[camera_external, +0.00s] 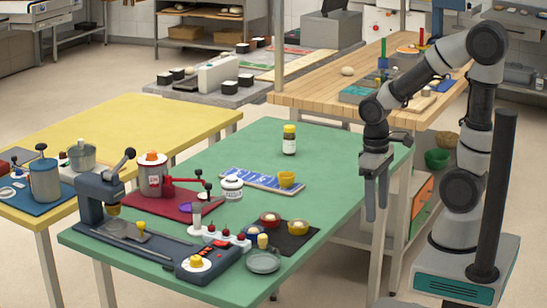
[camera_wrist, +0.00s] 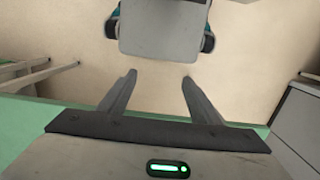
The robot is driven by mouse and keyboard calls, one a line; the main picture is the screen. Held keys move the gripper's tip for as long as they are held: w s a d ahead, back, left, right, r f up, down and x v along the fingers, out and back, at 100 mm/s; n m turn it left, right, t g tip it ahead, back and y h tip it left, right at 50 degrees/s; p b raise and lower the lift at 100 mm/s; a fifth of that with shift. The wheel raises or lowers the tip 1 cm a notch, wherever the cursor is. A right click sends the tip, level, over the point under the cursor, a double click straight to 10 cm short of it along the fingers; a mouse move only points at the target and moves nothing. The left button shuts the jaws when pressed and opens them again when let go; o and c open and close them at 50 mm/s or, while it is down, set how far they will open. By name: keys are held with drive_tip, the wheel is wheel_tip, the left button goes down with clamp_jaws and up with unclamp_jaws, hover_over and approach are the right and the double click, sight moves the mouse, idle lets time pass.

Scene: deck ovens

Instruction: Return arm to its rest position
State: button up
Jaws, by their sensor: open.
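My gripper (camera_external: 376,202) hangs with its fingers pointing down, in front of the right edge of the green table (camera_external: 340,180). In the wrist view my gripper (camera_wrist: 160,78) shows two fingers apart with nothing between them. Below it lie the floor and the top of my own base. My arm is folded, with the elbow raised above the base at the right of the external view.
A wooden table (camera_external: 300,92) stands behind. Open floor lies around my base.

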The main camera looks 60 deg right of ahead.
wheel_tip(320, 180, up, 30)
drive_tip(key=w+t+p, duration=0.2)
drive_tip(key=t+p, duration=0.4)
drive_tip(key=p, duration=0.9)
drive_tip(key=shift+p, duration=0.3)
drive_tip(key=shift+d+f, duration=0.1)
